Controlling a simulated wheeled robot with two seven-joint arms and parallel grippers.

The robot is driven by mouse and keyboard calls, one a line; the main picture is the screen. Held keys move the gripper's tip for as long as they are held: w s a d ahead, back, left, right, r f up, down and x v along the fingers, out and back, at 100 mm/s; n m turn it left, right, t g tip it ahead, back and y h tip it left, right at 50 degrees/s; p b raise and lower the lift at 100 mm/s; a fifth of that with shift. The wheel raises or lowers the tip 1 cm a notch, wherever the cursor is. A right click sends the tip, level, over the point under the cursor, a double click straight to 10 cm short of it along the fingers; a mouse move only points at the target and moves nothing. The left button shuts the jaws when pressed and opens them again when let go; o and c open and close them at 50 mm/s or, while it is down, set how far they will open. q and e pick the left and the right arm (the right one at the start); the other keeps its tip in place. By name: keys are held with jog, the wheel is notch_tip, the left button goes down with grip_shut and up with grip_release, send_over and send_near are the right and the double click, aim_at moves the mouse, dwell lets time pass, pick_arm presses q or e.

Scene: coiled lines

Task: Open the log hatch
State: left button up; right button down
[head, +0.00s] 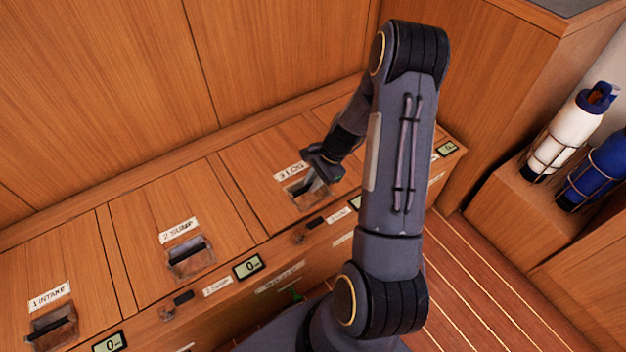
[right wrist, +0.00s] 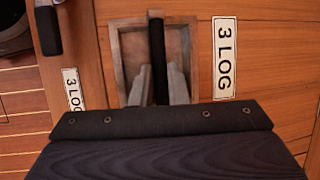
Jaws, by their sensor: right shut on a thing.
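The log hatch (head: 255,157) is a wooden panel in the bench top, third from the left, and it looks closed and flush. Its label (right wrist: 226,58) reads "3 LOG" in the right wrist view. Beside the label is a recessed metal pull (right wrist: 126,50) with a dark bar handle (right wrist: 157,45) across it. My right gripper (head: 310,190) reaches down into this recess. In the right wrist view its two grey fingers (right wrist: 158,85) stand on either side of the bar and are shut on it. My left gripper is not in view.
Two similar hatches, labelled "2 SUMP" (head: 178,230) and "1 INTAKE" (head: 50,296), lie to the left. Small displays (head: 248,266) and latches line the bench front. White (head: 570,130) and blue (head: 600,170) bottles stand in racks at right. Striped floor (head: 480,290) is open at lower right.

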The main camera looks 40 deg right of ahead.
jog(key=w+r+g+p, duration=0.2)
jog(key=w+r+p, duration=0.5)
jog(key=r, duration=0.3)
jog(key=w+d+r+m+g+p, duration=0.1)
jog(key=w+r+g+p, duration=0.2)
jog(key=w+r+p, duration=0.4)
jog(key=shift+d+r+y+p, duration=0.25)
jog(key=shift+r+p, duration=0.95)
jog(key=shift+r, duration=0.85)
jog(key=shift+a, duration=0.1)
jog(key=c, duration=1.4)
grip_release()
jog(key=shift+w+f, duration=0.15)
jog(key=shift+f, duration=0.05)
